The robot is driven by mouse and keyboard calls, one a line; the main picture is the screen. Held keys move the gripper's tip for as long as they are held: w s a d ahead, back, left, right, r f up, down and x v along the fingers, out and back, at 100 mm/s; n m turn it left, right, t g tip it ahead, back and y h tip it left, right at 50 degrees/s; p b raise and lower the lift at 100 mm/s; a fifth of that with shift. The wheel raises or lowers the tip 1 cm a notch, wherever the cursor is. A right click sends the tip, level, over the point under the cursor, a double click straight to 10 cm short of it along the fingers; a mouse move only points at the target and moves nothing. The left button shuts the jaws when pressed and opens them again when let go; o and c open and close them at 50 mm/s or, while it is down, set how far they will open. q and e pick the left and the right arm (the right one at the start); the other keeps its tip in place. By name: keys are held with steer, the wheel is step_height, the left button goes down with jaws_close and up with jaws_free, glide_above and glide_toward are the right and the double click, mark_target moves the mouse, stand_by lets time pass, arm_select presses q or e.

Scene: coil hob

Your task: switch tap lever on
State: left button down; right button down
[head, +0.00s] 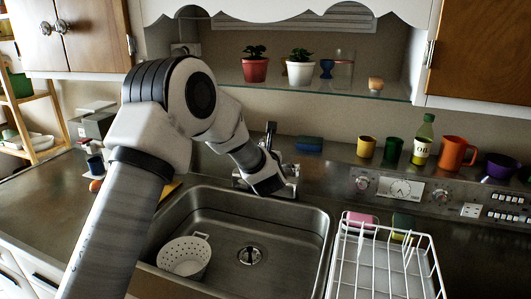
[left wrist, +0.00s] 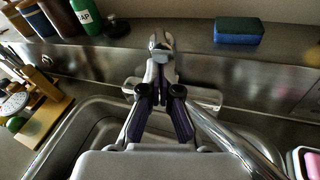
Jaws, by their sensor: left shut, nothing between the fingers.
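The chrome tap (head: 290,172) stands behind the sink, partly hidden by my left arm. A small dark upright piece (head: 270,132) rises above it; I cannot tell whether it is the lever or part of my gripper. In the left wrist view the tap's spout (left wrist: 235,140) runs from behind my gripper to the lower right. My left gripper (left wrist: 160,55) is shut and empty, its tips in front of the tap's base plate (left wrist: 209,97). My right gripper is not in view.
The sink (head: 222,212) holds a white colander (head: 184,257). A white dish rack (head: 385,262) stands to its right. A blue sponge (left wrist: 238,30) lies on the back ledge right of the tap. Several cups and an oil bottle (head: 422,140) stand further right. A glass shelf (head: 320,90) hangs above.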

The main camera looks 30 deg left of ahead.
mark_target(265, 140)
arm_select(q)
steer(key=r+p, duration=0.1)
steer(key=r+g+h+p, duration=0.1)
steer(key=r+g+p, duration=0.1)
steer(key=shift+w+a+r+h, duration=0.3)
steer(key=shift+w, duration=0.05)
steer(key=shift+w+a+r, duration=0.15)
steer(key=shift+w+r, duration=0.1)
steer(key=shift+r, duration=0.3)
